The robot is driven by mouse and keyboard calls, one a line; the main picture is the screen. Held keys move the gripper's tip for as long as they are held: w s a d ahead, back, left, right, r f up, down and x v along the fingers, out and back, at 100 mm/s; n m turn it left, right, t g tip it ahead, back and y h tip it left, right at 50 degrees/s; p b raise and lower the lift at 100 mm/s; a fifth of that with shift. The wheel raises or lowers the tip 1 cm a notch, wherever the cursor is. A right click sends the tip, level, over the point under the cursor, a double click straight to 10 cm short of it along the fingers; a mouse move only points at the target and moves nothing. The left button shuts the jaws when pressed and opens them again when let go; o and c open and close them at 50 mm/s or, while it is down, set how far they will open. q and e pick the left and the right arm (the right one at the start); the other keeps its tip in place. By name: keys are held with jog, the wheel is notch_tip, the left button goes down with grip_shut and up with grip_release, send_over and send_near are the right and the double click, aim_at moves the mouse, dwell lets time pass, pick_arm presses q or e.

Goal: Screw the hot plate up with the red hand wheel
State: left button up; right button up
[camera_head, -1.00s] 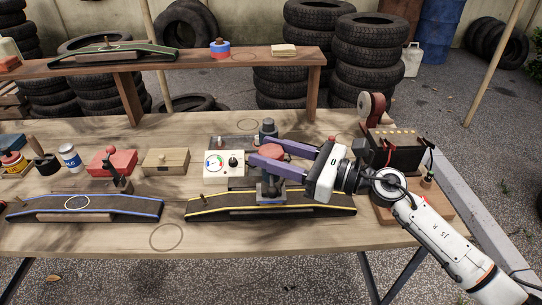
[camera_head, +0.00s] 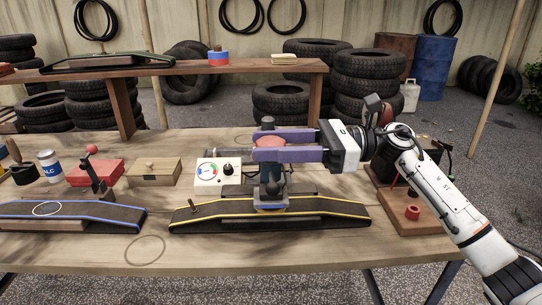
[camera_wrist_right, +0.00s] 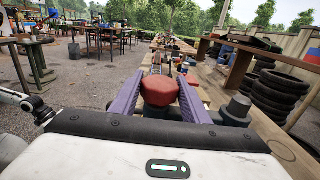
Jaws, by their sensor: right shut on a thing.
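The red hand wheel (camera_head: 269,143) sits on top of a dark clamp stand over the yellow-edged black strip (camera_head: 215,213). My right gripper (camera_head: 256,144) comes in level from the right, with its purple fingers shut on the wheel's two sides. In the right wrist view the red, many-sided wheel (camera_wrist_right: 158,92) lies between the fingers. Below the wheel, a blue-grey block (camera_head: 270,206) at the foot of the clamp, seemingly the hot plate, is at the strip. The fingers partly hide the screw, and I cannot tell any gap under the block. My left gripper is not in view.
A white gauge box (camera_head: 216,175) stands left of the clamp. A wooden box (camera_head: 153,171), a red box (camera_head: 95,173) and a blue-edged strip (camera_head: 75,214) are farther left. A brown-based device (camera_head: 408,215) stands right. The front table edge is mostly clear.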

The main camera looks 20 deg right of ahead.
jog(key=shift+o, duration=0.2)
jog(key=shift+c, duration=0.2)
jog(key=o, duration=1.1)
pick_arm(q)
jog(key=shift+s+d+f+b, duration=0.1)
jog(key=shift+b, duration=0.35)
pick_arm(e)
jog(key=v, duration=1)
jog(key=shift+d, duration=0.2)
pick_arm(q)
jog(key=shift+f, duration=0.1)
